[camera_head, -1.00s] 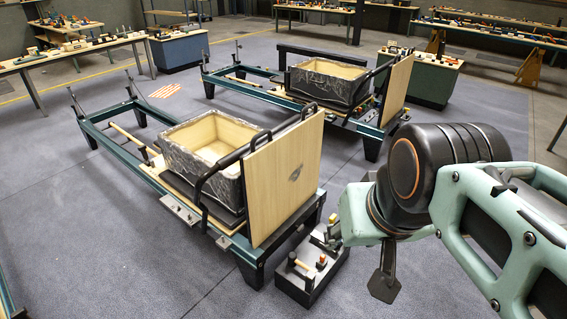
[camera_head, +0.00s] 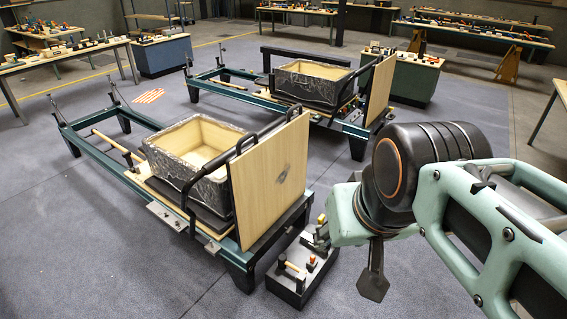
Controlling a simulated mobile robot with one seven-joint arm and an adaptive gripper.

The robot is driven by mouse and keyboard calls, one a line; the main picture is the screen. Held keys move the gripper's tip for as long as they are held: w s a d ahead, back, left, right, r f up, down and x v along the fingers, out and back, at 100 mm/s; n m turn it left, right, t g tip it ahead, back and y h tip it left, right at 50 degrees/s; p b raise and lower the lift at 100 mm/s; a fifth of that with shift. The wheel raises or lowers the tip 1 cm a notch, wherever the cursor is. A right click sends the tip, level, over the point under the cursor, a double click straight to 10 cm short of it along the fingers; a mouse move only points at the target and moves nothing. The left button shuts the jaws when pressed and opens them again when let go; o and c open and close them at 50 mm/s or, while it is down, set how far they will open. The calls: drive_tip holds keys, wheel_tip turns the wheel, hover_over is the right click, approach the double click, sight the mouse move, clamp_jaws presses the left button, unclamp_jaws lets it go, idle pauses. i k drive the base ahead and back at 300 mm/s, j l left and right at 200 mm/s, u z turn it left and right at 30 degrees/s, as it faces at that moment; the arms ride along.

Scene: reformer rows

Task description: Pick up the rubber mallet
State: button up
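A dark tool box or low stand (camera_head: 290,286) sits on the floor at the near end of the closest reformer. On top of it lies a small tool with a pale wooden handle (camera_head: 292,267) and a dark end, which looks like the rubber mallet. It is too small to be certain. My gripper (camera_head: 373,280) hangs to the right of the box, apart from it in the picture. One dark finger pad shows below the green wrist; the rest is hidden behind my arm. Whether it is open or shut does not show.
The near reformer (camera_head: 215,240) carries a plastic-wrapped open box (camera_head: 172,170) and an upright wooden board (camera_head: 270,180). A second reformer (camera_head: 345,125) stands behind. Benches (camera_head: 60,60) with tools line the back and left. Grey floor is clear at the front left.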

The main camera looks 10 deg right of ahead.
sight(282, 263)
drive_tip(key=z, duration=0.55)
drive_tip(key=i+l+u, duration=0.1)
drive_tip(key=i+l, duration=0.2)
drive_tip(key=l, duration=0.2)
drive_tip(key=k, duration=0.8)
drive_tip(key=i+j+z, duration=0.1)
drive_tip(key=i+j, duration=0.15)
drive_tip(key=i+j+z, duration=0.1)
drive_tip(key=j, duration=0.3)
drive_tip(key=i+j+z, duration=0.1)
drive_tip(key=i+j, duration=0.2)
drive_tip(key=i+j+z, duration=0.1)
drive_tip(key=j, duration=0.35)
drive_tip(key=i, duration=0.1)
